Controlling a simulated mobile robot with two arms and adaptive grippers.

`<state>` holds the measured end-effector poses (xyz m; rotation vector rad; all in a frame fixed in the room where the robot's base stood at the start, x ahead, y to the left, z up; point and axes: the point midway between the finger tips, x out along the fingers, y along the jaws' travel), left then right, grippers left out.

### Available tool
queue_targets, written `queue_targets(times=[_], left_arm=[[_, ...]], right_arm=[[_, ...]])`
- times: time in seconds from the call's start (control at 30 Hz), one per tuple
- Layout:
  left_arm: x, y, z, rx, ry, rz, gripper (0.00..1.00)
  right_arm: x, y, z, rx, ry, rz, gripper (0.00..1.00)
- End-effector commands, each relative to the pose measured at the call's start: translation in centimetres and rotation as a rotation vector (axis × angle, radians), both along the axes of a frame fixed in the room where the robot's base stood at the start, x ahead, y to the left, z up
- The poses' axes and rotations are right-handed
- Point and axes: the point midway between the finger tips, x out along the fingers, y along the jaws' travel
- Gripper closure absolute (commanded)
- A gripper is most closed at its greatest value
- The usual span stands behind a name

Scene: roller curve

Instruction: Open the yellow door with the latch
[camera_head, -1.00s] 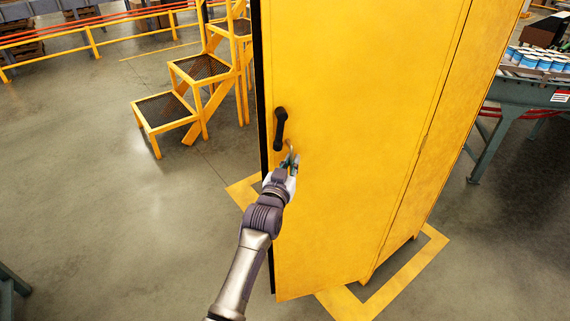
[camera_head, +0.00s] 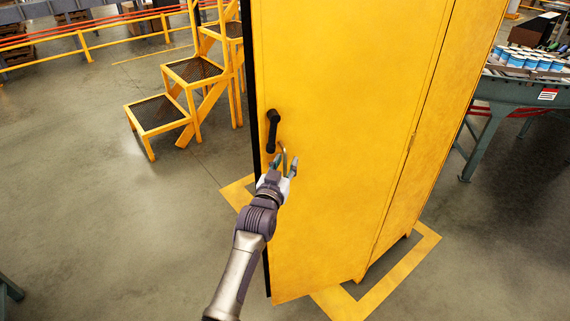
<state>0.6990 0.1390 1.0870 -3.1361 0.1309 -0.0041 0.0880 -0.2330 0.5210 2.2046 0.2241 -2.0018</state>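The yellow door (camera_head: 345,150) of a tall cabinet stands in the middle of the head view. A dark strip shows along its left edge, and the door looks swung a little out from the cabinet body (camera_head: 425,150). The black latch handle (camera_head: 273,131) hangs down near the door's left edge. My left gripper (camera_head: 284,160) is just below the handle's lower end, close in front of the door. Its fingers are spread and nothing shows between them. I cannot tell whether a finger touches the handle. My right gripper is out of view.
Yellow steps (camera_head: 190,85) stand on the floor left of the cabinet. A conveyor table (camera_head: 515,90) with several blue-and-white cans is at the right. A yellow floor marking (camera_head: 395,280) surrounds the cabinet's base.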

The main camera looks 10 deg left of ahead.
Motion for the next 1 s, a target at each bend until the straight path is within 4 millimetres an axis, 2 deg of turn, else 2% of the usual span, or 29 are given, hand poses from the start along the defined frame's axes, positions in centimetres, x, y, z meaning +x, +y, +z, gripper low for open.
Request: queue_targets(times=[0.17,0.27,0.6,0.7,0.83,1.0], left_arm=[[-0.4,0.0,-0.1,-0.001,0.002,0.0,0.64],[-1.5,0.1,-0.2,-0.001,0.004,0.0,0.64],[-8.6,0.7,-0.2,0.0,0.002,0.0,0.64],[-10.2,0.9,-0.2,0.0,0.002,0.0,0.64],[-11.5,1.0,-0.1,0.0,0.001,0.0,0.64],[-12.0,1.0,0.0,0.0,0.0,0.0,0.64]], right_arm=[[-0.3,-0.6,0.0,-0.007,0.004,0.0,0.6],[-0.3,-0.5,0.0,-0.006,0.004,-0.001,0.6],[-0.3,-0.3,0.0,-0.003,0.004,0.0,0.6],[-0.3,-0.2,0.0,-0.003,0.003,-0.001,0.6],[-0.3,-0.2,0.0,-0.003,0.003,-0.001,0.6],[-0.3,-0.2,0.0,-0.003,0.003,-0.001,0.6]])
